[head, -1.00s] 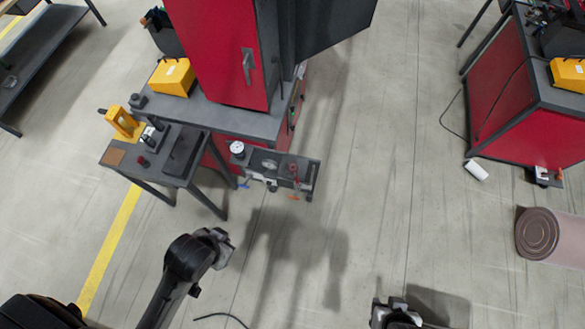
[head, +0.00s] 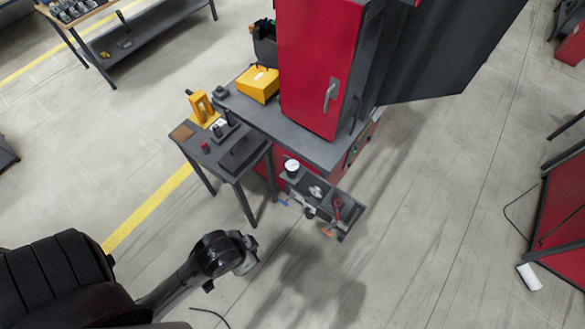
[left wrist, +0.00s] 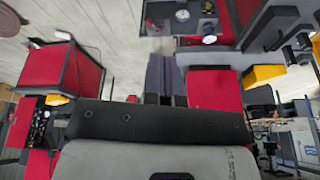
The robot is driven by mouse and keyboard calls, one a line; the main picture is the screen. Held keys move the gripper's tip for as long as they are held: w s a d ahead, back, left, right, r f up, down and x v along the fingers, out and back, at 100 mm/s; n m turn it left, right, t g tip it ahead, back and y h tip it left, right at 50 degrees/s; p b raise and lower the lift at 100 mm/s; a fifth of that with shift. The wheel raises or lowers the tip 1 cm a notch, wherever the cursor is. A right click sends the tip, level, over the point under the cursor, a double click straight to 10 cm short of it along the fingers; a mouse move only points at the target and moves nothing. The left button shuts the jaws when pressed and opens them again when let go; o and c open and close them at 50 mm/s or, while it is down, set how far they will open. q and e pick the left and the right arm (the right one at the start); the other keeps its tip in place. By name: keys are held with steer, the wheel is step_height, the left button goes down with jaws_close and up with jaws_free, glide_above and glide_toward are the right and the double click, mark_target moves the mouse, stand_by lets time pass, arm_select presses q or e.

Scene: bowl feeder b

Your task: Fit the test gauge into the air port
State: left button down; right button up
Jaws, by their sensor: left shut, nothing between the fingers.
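A gauge with a round white face (head: 291,166) stands at the back left corner of a small dark tray shelf (head: 352,213) on the front of the red machine. A second round dial (head: 315,192) lies in the tray, with a red part (head: 337,204) to its right. Metal fittings with a blue and an orange lever (head: 328,232) line the shelf's front; I cannot tell which is the air port. My left gripper (head: 249,254) is shut and empty, in front of and left of the shelf, apart from it. Its closed fingers show in the left wrist view (left wrist: 164,76). My right gripper is out of view.
A dark side table (head: 228,165) with a yellow-framed press (head: 201,107) stands left of the shelf. A yellow box (head: 258,84) sits on the machine bench beside the red cabinet (head: 318,65). The floor in front is open, with a loose black cable.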

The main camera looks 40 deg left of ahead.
arm_select(q)
steer(key=c, duration=1.8)
jaws_free()
steer(key=o, duration=1.8)
steer(key=shift+a, duration=0.1)
steer(key=shift+f, duration=0.1)
